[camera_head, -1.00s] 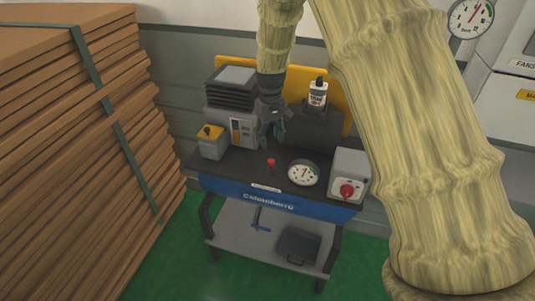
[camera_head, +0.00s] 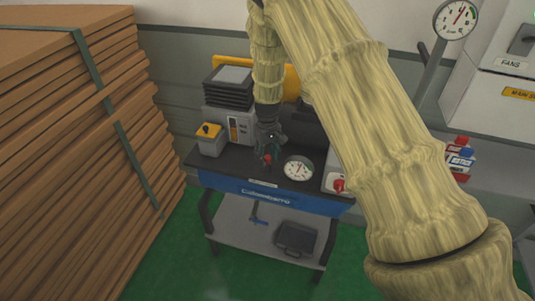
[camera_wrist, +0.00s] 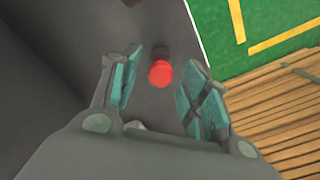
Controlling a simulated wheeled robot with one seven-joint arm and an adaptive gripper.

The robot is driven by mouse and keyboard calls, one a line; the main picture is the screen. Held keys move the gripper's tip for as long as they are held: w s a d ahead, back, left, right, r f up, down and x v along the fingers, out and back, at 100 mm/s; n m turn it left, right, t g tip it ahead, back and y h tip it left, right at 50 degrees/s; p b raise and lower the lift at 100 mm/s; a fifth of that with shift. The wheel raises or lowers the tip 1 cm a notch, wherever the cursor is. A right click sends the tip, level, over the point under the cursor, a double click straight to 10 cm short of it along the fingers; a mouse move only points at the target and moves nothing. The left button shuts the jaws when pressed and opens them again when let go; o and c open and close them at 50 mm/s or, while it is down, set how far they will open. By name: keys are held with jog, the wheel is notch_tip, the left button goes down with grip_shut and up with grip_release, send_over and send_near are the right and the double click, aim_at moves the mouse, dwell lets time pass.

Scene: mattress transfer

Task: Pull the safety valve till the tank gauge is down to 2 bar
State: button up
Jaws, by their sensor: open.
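The safety valve is a small red knob (camera_head: 267,158) on the front part of the dark bench top. In the wrist view the red knob (camera_wrist: 161,73) stands between and just beyond the two teal finger pads. My gripper (camera_head: 268,150) is open and points down right at the knob; the wrist view shows the fingers (camera_wrist: 160,92) apart with a gap on both sides of it. The round white gauge (camera_head: 298,168) lies right of the knob on the bench; its reading is too small to tell.
The black bench top (camera_head: 230,160) also carries a grey machine (camera_head: 232,122), a yellow-topped box (camera_head: 208,138) and a red-switch box (camera_head: 336,180), partly hidden by my arm. Stacked brown boards (camera_head: 75,130) stand left. Green floor is clear in front.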

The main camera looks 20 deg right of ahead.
aim_at(268, 157)
jog(key=shift+s+r, duration=0.15)
jog(key=shift+c, duration=0.3)
grip_shut()
jog(key=shift+r, duration=0.75)
jog(key=shift+o, duration=0.3)
grip_release()
notch_tip(268, 157, up, 12)
